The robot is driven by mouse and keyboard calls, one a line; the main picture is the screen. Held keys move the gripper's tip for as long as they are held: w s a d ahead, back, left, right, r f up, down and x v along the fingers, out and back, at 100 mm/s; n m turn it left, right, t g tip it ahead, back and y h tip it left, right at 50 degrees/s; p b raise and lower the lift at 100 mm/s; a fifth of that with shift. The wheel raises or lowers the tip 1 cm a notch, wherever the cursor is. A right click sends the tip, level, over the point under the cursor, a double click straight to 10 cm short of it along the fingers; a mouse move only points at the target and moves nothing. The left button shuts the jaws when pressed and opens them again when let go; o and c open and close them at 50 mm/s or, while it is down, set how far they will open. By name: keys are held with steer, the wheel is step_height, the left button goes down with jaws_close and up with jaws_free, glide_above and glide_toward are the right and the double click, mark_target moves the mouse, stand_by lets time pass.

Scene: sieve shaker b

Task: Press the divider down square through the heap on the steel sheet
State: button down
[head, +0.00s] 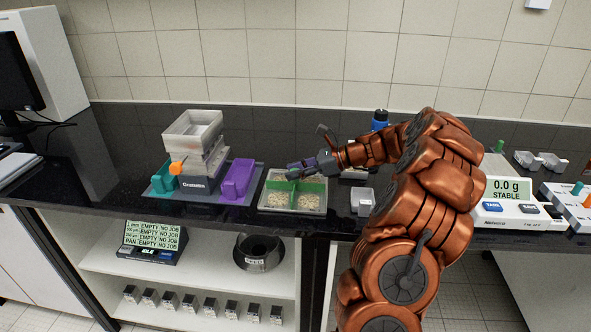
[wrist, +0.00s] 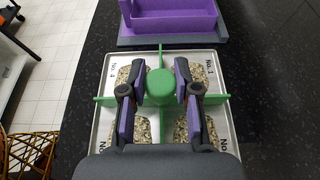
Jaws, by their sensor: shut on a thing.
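The green cross-shaped divider (head: 311,187) stands on the pale steel sheet (head: 314,211) in the head view. In the wrist view its round knob (wrist: 160,85) is between the two fingers of my gripper (wrist: 160,90), which is shut on it. Its arms reach toward the edges of the sheet (wrist: 98,128). The speckled tan heap (wrist: 197,74) shows as separate patches between the arms. Labels such as No. 1 and No. 4 mark the sheet's corners. The dark gripper body hides the near part of the sheet. I cannot tell whether the divider's bottom edge touches the sheet.
A small grey container (head: 362,200) is to the right. A balance (head: 507,207) reading 0.0 g stands farther right.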

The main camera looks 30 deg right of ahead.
stand_by(0.3)
steer(key=c, duration=0.8)
jaws_free()
steer(key=shift+o, duration=0.2)
steer(key=v, duration=1.2)
steer(key=shift+a, duration=0.1)
